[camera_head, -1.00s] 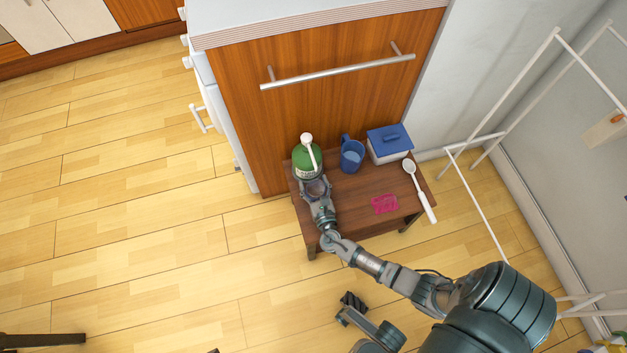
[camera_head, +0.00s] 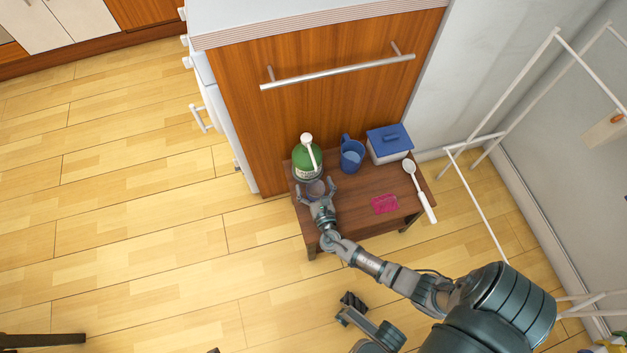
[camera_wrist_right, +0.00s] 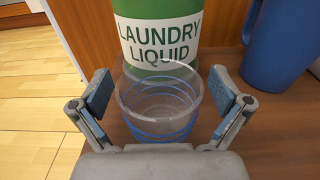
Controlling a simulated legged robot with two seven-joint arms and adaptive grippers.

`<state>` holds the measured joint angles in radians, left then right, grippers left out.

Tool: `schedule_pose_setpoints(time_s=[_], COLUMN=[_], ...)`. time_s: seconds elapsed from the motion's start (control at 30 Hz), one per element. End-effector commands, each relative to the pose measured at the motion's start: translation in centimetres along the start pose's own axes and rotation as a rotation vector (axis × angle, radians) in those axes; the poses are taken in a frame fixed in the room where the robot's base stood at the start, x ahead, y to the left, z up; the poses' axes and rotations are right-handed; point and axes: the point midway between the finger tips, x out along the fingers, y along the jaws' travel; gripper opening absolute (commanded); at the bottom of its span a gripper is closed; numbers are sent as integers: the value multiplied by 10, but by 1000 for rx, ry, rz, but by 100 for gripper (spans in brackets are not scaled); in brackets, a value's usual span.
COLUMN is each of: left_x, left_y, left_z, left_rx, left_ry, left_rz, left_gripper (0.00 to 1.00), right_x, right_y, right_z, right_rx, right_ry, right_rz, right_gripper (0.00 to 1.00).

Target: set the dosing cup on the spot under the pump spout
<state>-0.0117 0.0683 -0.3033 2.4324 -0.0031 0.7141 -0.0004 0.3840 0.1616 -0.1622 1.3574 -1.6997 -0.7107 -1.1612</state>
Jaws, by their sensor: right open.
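The clear dosing cup (camera_wrist_right: 160,125) with blue rings stands upright on the small brown table, close in front of the green laundry liquid bottle (camera_wrist_right: 158,35). The bottle (camera_head: 305,160) has a white pump (camera_head: 309,147) whose spout points toward the cup's side; the exact spot under it is hard to see. My right gripper (camera_wrist_right: 160,100) is open, one finger on each side of the cup, with gaps between fingers and cup. In the head view, my right gripper (camera_head: 317,190) is at the table's left part, in front of the bottle.
A blue jug (camera_head: 351,156) stands right of the bottle. Beyond it are a white box with a blue lid (camera_head: 389,143), a white brush (camera_head: 419,190) and a pink item (camera_head: 385,203). A wooden cabinet front (camera_head: 320,105) rises behind the table (camera_head: 352,215).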

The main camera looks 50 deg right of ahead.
Motion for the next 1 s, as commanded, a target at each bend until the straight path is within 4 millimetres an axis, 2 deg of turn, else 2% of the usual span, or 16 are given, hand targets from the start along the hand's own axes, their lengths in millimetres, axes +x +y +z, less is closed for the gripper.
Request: schedule_pose_setpoints(time_s=[0.03,0.27,0.37,0.7,0.83,1.0], left_x=[-1,1,0,0,0,0], left_y=[0,0,0,1,1,1], left_z=[0,-4,-4,-3,-3,-3], left_rx=[0,1,1,0,0,0], left_ry=[-1,9,7,5,5,5], left_rz=[0,-1,0,0,1,1], left_gripper=[40,40,40,40,40,40], right_x=[-3,-10,-26,-98,-114,-121], right_y=[0,0,0,0,0,0], right_z=[-6,-7,-7,-4,-3,-2], right_rx=[-3,-4,-4,-2,-1,-1], right_ry=[10,12,13,8,4,2], right_rz=[2,3,3,2,2,0], right_gripper=[100,100,100,100,100,100])
